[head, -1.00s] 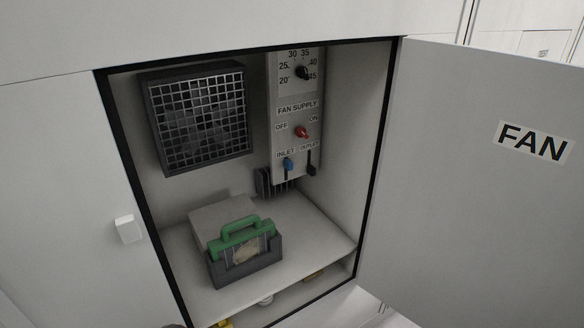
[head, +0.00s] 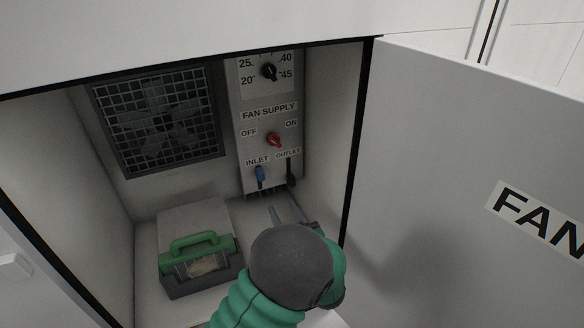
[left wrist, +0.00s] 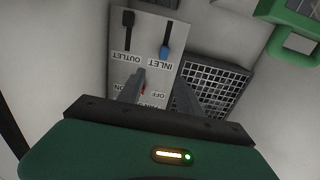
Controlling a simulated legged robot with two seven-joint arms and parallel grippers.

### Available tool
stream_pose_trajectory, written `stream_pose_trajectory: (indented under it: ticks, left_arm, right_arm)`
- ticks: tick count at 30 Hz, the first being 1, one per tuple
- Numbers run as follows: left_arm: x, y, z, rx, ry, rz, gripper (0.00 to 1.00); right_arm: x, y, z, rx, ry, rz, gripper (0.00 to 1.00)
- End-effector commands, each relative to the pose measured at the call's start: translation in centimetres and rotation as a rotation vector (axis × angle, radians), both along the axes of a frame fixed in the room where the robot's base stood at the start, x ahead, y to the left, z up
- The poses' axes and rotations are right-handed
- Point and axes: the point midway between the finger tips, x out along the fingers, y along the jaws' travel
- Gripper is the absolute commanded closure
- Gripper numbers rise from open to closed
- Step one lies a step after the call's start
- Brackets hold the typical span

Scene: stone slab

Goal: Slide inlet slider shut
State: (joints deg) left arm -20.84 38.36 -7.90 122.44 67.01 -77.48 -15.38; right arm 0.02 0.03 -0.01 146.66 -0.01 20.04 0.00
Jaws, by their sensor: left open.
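The inlet slider (head: 260,174) is a blue knob under the INLET label on the grey fan supply panel (head: 268,93). It sits at the upper end of its dark slot. In the left wrist view, which is upside down, the blue knob (left wrist: 164,52) shows near its label. My left gripper (head: 284,208) is open and empty, below and slightly right of the knob, apart from it. Its two fingers (left wrist: 158,85) also show in the left wrist view. My right gripper is not in view.
The black outlet slider (head: 291,173) is right of the blue one, its knob low. Above are a red switch (head: 273,140) and a black dial (head: 268,72). A fan grille (head: 160,125) and green-handled case (head: 200,265) are left. The open FAN door (head: 450,150) bounds the right.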

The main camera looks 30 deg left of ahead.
Motion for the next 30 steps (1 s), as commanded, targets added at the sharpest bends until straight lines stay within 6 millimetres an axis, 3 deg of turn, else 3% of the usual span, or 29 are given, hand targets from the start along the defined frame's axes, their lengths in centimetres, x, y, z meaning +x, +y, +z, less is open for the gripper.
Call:
stream_pose_trajectory:
  ticks: [8,19,24,30]
  left_arm:
    - [4.1,3.7,0.2,0.007,0.004,0.001,0.58]
    - [9.8,10.3,0.2,0.006,0.003,-0.003,0.58]
    - [10.9,11.7,0.1,0.003,0.004,-0.003,0.58]
    - [11.1,11.6,0.0,0.004,0.005,-0.005,0.58]
  right_arm:
    - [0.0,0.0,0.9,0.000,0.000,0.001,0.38]
    - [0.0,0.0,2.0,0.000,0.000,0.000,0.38]
    - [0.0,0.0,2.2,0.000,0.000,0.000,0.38]
    - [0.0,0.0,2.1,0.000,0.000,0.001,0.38]
